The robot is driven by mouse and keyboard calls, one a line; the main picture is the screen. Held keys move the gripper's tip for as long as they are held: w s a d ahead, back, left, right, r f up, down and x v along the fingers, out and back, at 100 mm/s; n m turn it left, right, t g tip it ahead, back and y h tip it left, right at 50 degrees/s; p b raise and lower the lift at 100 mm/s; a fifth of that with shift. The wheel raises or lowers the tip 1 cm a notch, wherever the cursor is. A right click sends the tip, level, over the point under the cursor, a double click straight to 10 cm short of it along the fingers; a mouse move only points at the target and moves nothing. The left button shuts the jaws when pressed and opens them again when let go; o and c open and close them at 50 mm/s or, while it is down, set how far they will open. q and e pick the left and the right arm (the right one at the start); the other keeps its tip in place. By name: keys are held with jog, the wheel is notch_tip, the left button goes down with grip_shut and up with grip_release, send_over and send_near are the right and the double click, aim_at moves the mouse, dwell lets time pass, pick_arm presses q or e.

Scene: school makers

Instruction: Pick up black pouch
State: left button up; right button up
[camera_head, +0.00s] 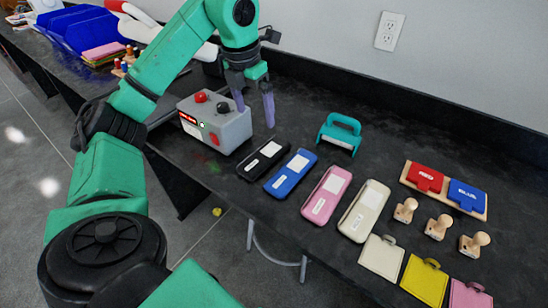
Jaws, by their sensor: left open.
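The black pouch (263,158) lies flat on the dark worktop, with a white label on it. It is the leftmost of a row of pouches. My left gripper (255,112) points down with its two purple-grey fingers apart and nothing between them. In the picture it is above the black pouch, beside the grey box, and apart from the pouch. My right gripper is not in view.
A wall backs the worktop.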

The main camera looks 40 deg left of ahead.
aim_at(265, 154)
pick_arm(q)
jog(key=w+f, duration=0.1)
jog(key=f, duration=0.4)
jog(key=w+f, duration=0.1)
jog(key=f, duration=0.4)
jog(key=f+b, duration=0.1)
jog(key=f, duration=0.4)
jog(key=shift+w+f, duration=0.2)
jog(key=shift+w, duration=0.2)
jog(key=c, duration=1.2)
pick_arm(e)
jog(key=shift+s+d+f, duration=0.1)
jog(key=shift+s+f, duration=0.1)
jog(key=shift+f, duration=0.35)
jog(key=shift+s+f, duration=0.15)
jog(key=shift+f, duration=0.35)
